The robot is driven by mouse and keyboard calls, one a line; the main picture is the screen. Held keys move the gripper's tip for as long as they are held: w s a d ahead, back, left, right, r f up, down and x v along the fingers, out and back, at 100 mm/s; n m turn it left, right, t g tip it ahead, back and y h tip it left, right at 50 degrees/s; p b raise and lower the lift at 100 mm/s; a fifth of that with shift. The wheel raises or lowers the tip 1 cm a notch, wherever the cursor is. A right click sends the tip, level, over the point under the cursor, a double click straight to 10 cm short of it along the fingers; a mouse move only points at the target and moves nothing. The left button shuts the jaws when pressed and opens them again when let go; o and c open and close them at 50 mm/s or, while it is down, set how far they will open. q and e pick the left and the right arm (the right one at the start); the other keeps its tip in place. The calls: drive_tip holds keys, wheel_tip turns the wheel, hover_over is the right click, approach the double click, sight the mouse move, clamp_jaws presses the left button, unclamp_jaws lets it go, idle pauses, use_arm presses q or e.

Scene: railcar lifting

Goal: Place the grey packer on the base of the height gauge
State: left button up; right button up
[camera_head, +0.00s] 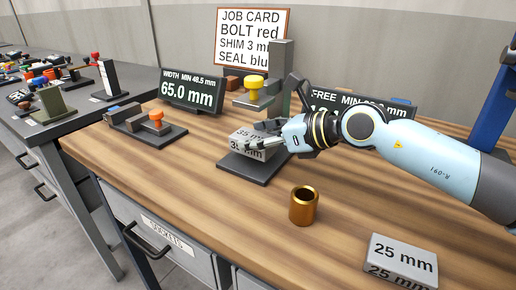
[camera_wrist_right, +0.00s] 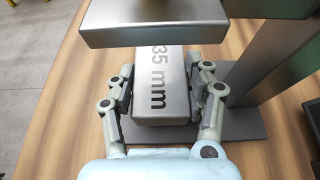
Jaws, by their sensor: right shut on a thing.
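A grey packer marked 35 mm (camera_head: 243,140) is over the dark base (camera_head: 258,174) of the height gauge. My right gripper (camera_head: 264,141) is shut on it. In the right wrist view the packer (camera_wrist_right: 160,82) sits between both fingers, its label facing up. It looks on or just above the base (camera_wrist_right: 236,130); I cannot tell if it touches. The gauge's upper jaw with a yellow knob (camera_head: 254,92) is above the packer, and the column (camera_head: 281,62) stands behind. My left gripper is not in view.
A copper bush (camera_head: 303,207) and a second grey packer marked 25 mm (camera_head: 401,258) stand at the front. A width gauge with an orange knob (camera_head: 155,120) and its 65.0 mm display (camera_head: 191,91) are at the left. Another display (camera_head: 345,104) is partly hidden by my arm.

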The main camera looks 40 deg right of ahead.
drive_tip(key=shift+f, duration=0.85)
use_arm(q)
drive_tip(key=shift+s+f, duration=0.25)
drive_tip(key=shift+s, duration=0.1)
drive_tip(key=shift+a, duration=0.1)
use_arm(e)
drive_tip(key=shift+f, duration=0.15)
drive_tip(key=o, duration=1.4)
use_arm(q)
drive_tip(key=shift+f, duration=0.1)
